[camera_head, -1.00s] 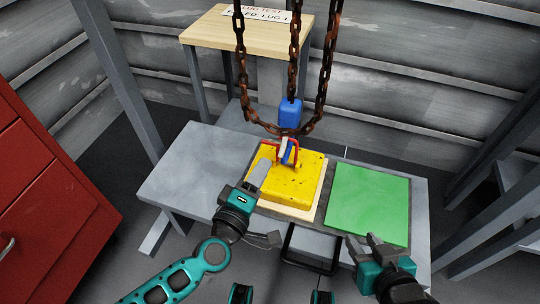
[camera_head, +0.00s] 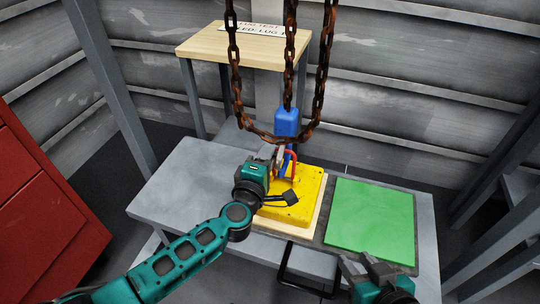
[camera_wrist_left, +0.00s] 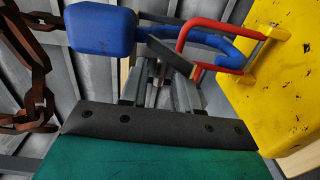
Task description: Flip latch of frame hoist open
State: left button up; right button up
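The frame hoist has a blue block (camera_head: 287,122) and blue hook (camera_wrist_left: 210,42) hanging from rusty chains. The hook passes through the red lug (camera_wrist_left: 183,36) on the yellow frame (camera_head: 303,205). The latch, a flat grey bar (camera_wrist_left: 170,56), lies near the hook mouth in the left wrist view. My left gripper (camera_head: 275,158) is at the hook; its fingers (camera_wrist_left: 163,85) look parted just below the latch, and I cannot tell whether they touch it. My right gripper (camera_head: 360,262) looks open and empty at the bottom edge, partly cut off.
Rusty chains (camera_head: 322,75) hang in a loop around the block. The yellow frame rests on a pale board on the grey table (camera_head: 180,190). A green mat (camera_head: 370,220) lies to its right. A wooden stand (camera_head: 205,42) is behind; a red cabinet (camera_head: 40,210) is at left.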

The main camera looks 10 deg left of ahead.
pick_arm(q)
jog(key=shift+w+d, duration=0.2)
jog(key=shift+w, duration=0.6)
jog(key=shift+c, duration=0.2)
grip_shut()
